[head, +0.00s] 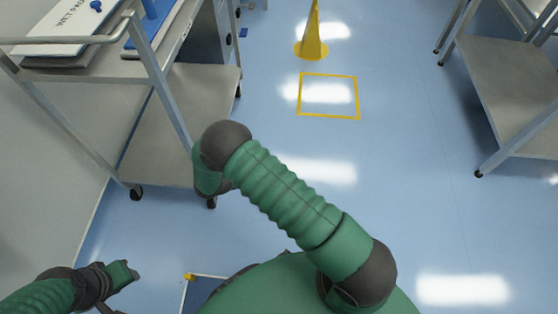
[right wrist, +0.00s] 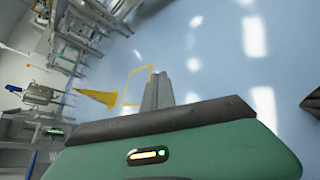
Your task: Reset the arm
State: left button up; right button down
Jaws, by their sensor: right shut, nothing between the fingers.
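My right arm (head: 290,195) crosses the head view from lower right to a dark elbow at the middle left. Its gripper is hidden there. In the right wrist view my right gripper (right wrist: 158,78) shows as grey fingers shut together, empty, with blue floor behind them. My left gripper (head: 128,273) is at the lower left of the head view, over the floor and holding nothing that I can see. Its jaw opening is unclear.
A metal cart (head: 155,125) with a panel on top stands at left, near the right elbow in the picture. A yellow cone (head: 313,38) and a yellow floor square (head: 300,95) lie ahead. Another cart (head: 500,90) stands at right. The middle floor is clear.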

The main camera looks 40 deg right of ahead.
jog(key=shift+s+r, duration=0.2)
jog(key=shift+r, duration=0.05)
dwell(0.3)
jog(key=s+a+r+m+t+y, duration=0.3)
jog(key=s+a+r+m+y, duration=0.75)
jog(key=r+y, duration=0.3)
jog(key=w+p+v, duration=0.3)
jog(key=p+v, duration=1.3)
jog(key=w+a+r+p+v, duration=0.1)
jog(key=w+p+v, duration=0.3)
jog(key=p+v, duration=1.3)
jog(key=shift+a+r, duration=0.25)
jog(key=shift+r, duration=0.2)
